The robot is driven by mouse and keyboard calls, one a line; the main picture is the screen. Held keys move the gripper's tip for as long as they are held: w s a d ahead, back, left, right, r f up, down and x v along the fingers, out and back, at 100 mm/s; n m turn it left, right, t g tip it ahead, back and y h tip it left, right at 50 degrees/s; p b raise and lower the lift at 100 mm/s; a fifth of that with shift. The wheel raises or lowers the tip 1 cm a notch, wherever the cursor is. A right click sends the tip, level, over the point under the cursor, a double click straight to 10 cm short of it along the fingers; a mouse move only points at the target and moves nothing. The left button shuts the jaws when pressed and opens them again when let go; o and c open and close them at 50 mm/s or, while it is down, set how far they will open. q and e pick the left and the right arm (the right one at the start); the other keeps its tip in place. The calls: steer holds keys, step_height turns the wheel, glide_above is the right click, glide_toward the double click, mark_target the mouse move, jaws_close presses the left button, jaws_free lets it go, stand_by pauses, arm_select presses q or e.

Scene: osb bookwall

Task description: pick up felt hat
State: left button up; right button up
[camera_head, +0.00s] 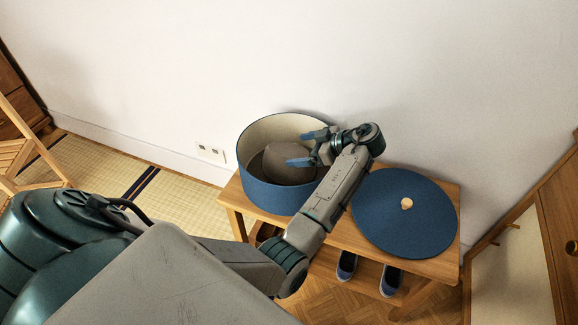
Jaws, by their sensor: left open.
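The felt hat (284,167) is brownish-grey and lies inside a round blue hat box (262,192) with a cream lining. The box stands open on a wooden bench. My left gripper (303,149) is over the right part of the box opening, with its two blue-grey fingers spread and pointing left. The lower finger overlaps the hat in the picture; I cannot tell whether it touches. The fingers hold nothing. My left forearm hides the right side of the box. My right gripper is not in view.
The round blue lid (400,225) with a light knob lies on the bench (440,268), right of my arm. Dark shoes (390,281) sit below. A white wall (330,60) stands close behind. A wooden chair (20,155) is far left, and a wooden cabinet (560,210) is at right.

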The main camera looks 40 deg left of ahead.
arm_select(q)
steer(key=x, duration=0.2)
steer(key=shift+a+f, duration=0.2)
steer(key=shift+a, duration=0.05)
steer(key=c, duration=1.4)
steer(key=shift+r, duration=0.15)
